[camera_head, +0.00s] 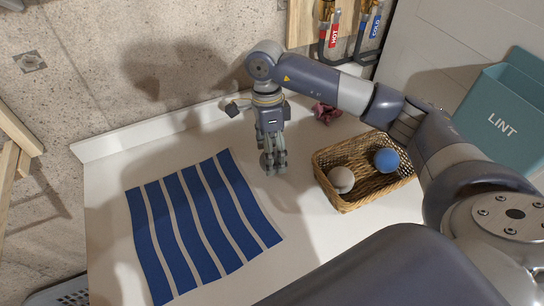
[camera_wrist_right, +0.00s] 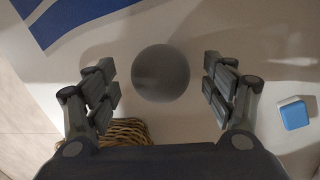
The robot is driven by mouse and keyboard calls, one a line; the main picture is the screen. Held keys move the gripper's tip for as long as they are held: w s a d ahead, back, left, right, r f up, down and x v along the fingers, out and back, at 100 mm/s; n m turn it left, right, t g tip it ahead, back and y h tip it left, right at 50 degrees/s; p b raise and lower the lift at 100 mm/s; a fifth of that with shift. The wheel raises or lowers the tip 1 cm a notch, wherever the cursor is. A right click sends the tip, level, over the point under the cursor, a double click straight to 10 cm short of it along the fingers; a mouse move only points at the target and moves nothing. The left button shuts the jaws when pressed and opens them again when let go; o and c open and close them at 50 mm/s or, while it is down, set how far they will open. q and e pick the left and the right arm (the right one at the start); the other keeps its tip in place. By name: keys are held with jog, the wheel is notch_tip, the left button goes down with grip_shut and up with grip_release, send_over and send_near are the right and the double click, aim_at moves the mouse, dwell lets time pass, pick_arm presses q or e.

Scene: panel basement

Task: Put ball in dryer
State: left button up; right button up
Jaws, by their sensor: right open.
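A dark grey ball (camera_wrist_right: 160,73) lies on the white counter in the right wrist view. My right gripper (camera_head: 272,165) points down over the counter, between the striped cloth and the basket. In its wrist view (camera_wrist_right: 160,85) the jaws are open, one finger on each side of the ball, with gaps on both sides. In the head view the fingers mostly hide this ball. A beige ball (camera_head: 341,179) and a blue ball (camera_head: 387,160) lie in the wicker basket (camera_head: 348,203). I cannot make out a dryer. My left gripper is not in view.
A blue-and-white striped cloth (camera_head: 203,225) lies left of the gripper. A small reddish object (camera_head: 326,112) sits behind the basket, and a teal LINT bin (camera_head: 496,118) stands at right. A blue block (camera_wrist_right: 294,113) lies right of the grey ball. Hot and cold taps are on the wall.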

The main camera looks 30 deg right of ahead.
jog(key=shift+s+f, duration=0.2)
jog(key=shift+f, duration=0.9)
jog(key=c, duration=1.2)
jog(key=shift+r, duration=0.1)
